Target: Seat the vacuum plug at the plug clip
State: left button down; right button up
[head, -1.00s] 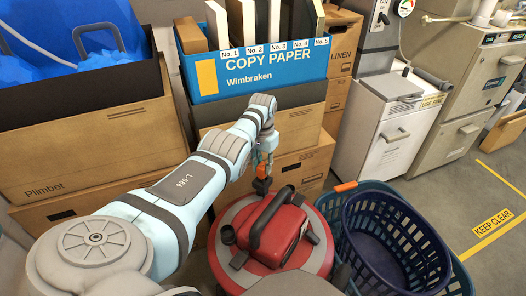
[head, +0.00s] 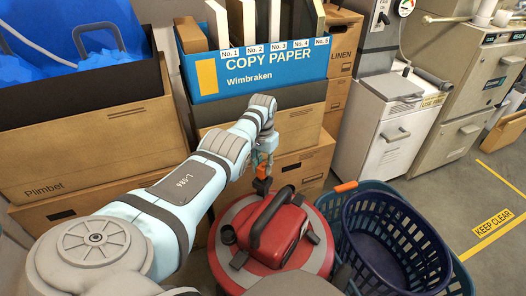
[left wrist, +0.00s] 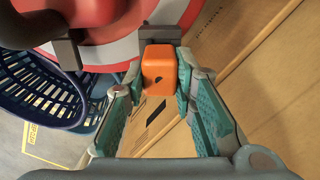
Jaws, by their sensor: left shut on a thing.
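The orange vacuum plug (left wrist: 159,70) is a small block with a dark mark on its face, seen in the left wrist view. My left gripper (left wrist: 161,68) is shut on it, a finger on each side. Dark grey bracket parts (left wrist: 160,34), which look like the plug clip, lie just beyond the plug at the vacuum's edge. I cannot tell whether plug and clip touch. In the head view my left gripper (head: 263,168) points down over a dark piece (head: 262,186) at the back rim of the red vacuum (head: 290,240). My right gripper is not in view.
Blue laundry baskets (head: 395,240) stand right of the vacuum, with an orange piece (head: 346,187) at the rim. Cardboard boxes (head: 300,165) and a blue copy paper box (head: 255,75) stand close behind the gripper. The floor at right is clear.

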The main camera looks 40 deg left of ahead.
pick_arm(q)
jog(key=shift+f+b, duration=0.9)
jog(key=shift+f, duration=0.15)
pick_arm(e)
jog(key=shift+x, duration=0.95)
pick_arm(q)
jog(key=c, duration=1.2)
grip_release()
jog(key=shift+c, duration=0.2)
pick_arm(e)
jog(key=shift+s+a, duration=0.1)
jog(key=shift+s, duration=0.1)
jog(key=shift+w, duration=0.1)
pick_arm(q)
notch_tip(320, 180, up, 6)
jog(key=p, duration=0.5)
jog(key=shift+f, duration=0.25)
notch_tip(320, 180, up, 3)
jog(key=p, duration=0.3)
jog(key=shift+f, duration=0.2)
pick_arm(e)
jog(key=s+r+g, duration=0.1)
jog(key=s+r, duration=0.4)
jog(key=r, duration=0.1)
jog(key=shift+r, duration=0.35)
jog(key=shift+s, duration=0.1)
